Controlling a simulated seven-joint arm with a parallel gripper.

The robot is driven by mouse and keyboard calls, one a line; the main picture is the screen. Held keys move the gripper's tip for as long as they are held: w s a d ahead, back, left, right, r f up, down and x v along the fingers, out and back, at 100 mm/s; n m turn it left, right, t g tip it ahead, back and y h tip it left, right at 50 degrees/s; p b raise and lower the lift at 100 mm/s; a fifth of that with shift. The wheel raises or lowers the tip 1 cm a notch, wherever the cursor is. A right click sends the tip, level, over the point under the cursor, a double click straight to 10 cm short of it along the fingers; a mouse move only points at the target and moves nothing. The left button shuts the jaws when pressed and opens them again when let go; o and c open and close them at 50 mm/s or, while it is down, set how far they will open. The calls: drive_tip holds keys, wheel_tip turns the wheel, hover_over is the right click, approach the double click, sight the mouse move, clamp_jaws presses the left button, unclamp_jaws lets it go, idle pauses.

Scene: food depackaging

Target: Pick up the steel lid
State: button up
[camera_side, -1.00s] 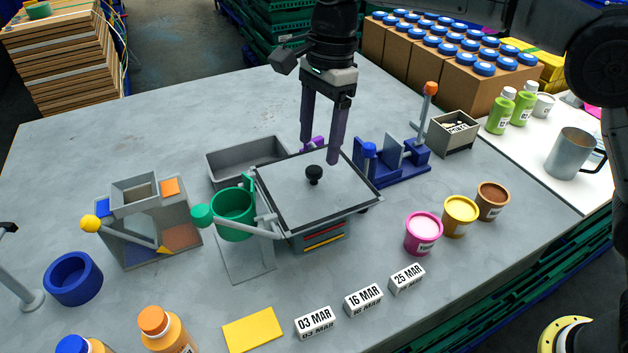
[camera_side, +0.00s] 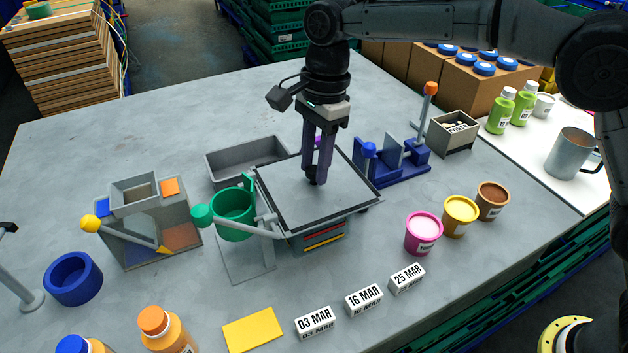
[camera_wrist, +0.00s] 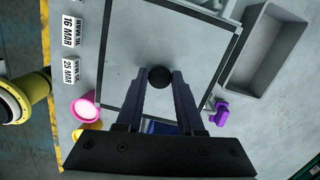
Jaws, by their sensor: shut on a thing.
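The steel lid (camera_side: 290,207) is a flat grey rectangular plate with a dark rim and a round black knob (camera_wrist: 159,76) at its middle. It lies on top of a box-like fixture in the side view, and it fills the centre of the wrist view (camera_wrist: 130,50). My gripper (camera_side: 316,180) is right above the lid, pointing down, with its two purple-grey fingers shut on the knob. In the wrist view the fingertips (camera_wrist: 160,80) sit on either side of the knob. The fingers partly hide the knob in the side view.
A green cup on a grey arm (camera_side: 233,215) stands close to the lid's left. A grey tray (camera_side: 228,166) lies behind it and a blue fixture (camera_side: 405,172) to its right. Pink (camera_side: 423,233), yellow and brown tubs stand at front right. Date blocks (camera_side: 316,322) lie in front.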

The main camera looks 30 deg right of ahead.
clamp_jaws()
drive_tip(key=shift+r, duration=0.1)
